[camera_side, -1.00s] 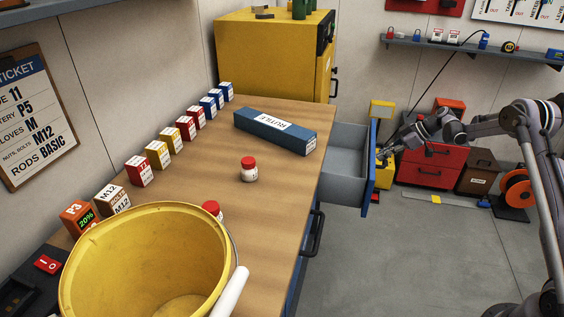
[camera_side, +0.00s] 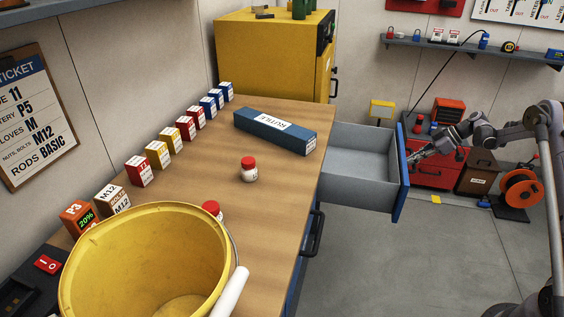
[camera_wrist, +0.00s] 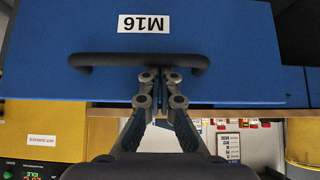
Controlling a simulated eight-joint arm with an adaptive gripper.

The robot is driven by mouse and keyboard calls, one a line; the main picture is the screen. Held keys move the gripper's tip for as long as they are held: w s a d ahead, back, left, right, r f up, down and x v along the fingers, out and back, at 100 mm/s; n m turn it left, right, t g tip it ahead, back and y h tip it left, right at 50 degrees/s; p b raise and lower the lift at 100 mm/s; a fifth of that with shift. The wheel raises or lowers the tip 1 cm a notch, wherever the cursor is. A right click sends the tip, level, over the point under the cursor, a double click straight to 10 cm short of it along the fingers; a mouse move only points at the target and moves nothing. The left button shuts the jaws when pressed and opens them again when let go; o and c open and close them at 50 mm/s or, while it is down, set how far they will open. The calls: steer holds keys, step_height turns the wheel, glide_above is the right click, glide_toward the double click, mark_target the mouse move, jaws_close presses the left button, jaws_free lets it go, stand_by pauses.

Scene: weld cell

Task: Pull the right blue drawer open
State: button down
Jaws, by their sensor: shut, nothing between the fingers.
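The right blue drawer (camera_side: 402,180) stands out from the bench's right side in the side view, its grey inside showing and empty. Its blue front (camera_wrist: 230,40) fills the upper wrist view, with an upside-down M16 label and a black bar handle (camera_wrist: 100,60). My gripper (camera_wrist: 161,80) is shut, its fingertips at the middle of the handle with nothing between them. I cannot tell whether the tips are hooked behind the bar. In the side view my gripper (camera_side: 413,159) is at the drawer's outer face, partly hidden by it.
The wooden bench top (camera_side: 225,185) holds a blue RUTILE box (camera_side: 275,131), a red-capped jar (camera_side: 249,170) and a yellow bucket (camera_side: 150,255). Another black handle (camera_side: 315,233) is on the bench front. A red cabinet (camera_side: 435,170) stands behind my arm.

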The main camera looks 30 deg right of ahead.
steer(key=shift+r, duration=0.1)
steer(key=v, duration=0.9)
steer(key=a+r+m+h, duration=0.1)
steer(key=a+r, duration=0.3)
steer(key=a, duration=0.3)
steer(key=s+a+r+m+g+h, duration=0.1)
steer(key=a+r+m, duration=0.1)
steer(key=a+r, duration=0.35)
steer(key=a+r+m+h, duration=0.1)
steer(key=a+r, duration=0.1)
steer(key=a, duration=0.6)
steer(key=s+a+f+m+t+h, duration=0.2)
steer(key=s+a+m, duration=0.3)
steer(key=s+a, duration=1.1)
steer(key=shift+s+a+h, duration=0.3)
steer(key=shift+a+h, duration=0.2)
steer(key=shift+a, duration=0.05)
